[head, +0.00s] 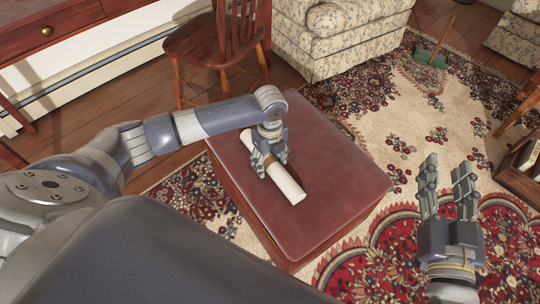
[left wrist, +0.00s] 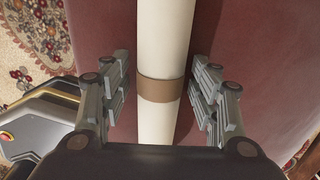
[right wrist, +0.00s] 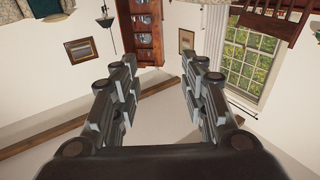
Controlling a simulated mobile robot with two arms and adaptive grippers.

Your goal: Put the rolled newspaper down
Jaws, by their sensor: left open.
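The rolled newspaper (head: 285,183) is a white roll with a brown band, lying on the red leather top of a low ottoman (head: 335,180). In the left wrist view the roll (left wrist: 162,40) runs between the fingers, with its band just ahead of the palm. My left gripper (head: 270,168) is open around the roll from above, with a gap on each side; it also shows in the left wrist view (left wrist: 162,95). The roll's middle is partly hidden by the gripper in the head view. My right gripper (head: 447,185) is open and empty, raised at the right over the rug.
A wooden chair (head: 217,45) and a floral armchair (head: 335,35) stand behind the ottoman. A patterned rug (head: 385,125) covers the floor. A wooden box-like piece (head: 518,175) is at the right edge. The ottoman top right of the roll is bare.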

